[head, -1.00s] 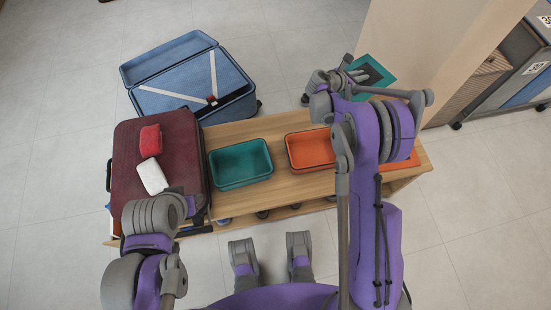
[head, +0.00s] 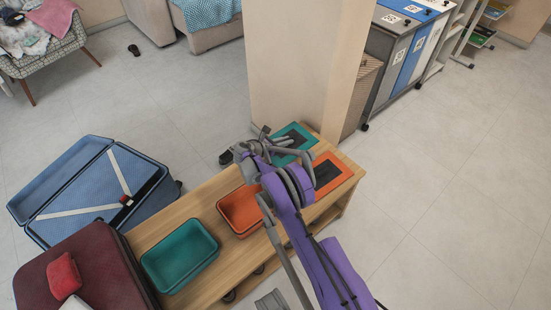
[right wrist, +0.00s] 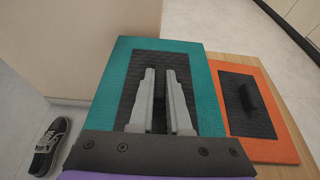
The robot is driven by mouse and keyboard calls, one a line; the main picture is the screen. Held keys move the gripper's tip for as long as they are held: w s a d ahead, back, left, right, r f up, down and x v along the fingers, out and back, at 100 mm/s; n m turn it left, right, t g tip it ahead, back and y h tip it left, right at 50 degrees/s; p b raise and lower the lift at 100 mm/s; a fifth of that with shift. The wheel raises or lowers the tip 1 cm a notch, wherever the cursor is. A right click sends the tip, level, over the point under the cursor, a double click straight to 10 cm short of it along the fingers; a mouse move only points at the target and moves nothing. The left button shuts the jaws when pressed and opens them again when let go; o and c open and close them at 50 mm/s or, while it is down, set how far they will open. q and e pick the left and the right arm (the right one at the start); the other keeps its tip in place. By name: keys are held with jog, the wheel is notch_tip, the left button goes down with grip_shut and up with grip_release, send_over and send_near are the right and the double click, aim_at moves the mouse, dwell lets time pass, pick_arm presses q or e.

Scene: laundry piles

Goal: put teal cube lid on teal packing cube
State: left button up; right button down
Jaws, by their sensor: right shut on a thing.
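The teal cube lid (head: 297,133) is a flat teal panel with a dark centre at the far end of the wooden bench. My right gripper (head: 281,143) is at the lid, and in the right wrist view its fingers (right wrist: 160,75) are shut over the dark centre panel (right wrist: 125,100) of the lid, gripping it; the gripped part is hidden between the fingers. I cannot tell whether the lid touches the bench. The teal packing cube (head: 180,256) stands open and empty on the bench, nearer the maroon suitcase. My left gripper is out of view.
An open orange packing cube (head: 240,210) stands between the teal cube and my right arm. An orange lid (head: 334,175) with a dark handle lies beside the teal lid. A beige pillar (head: 300,70) rises behind the bench (head: 215,282). A maroon suitcase (head: 85,265) stands left.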

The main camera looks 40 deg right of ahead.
notch_tip(320, 180, down, 6)
jog(key=shift+f+b, duration=0.25)
jog(key=shift+b, duration=0.2)
jog(key=shift+f, duration=0.1)
jog(key=shift+f, duration=0.1)
jog(key=c, duration=0.9)
grip_release()
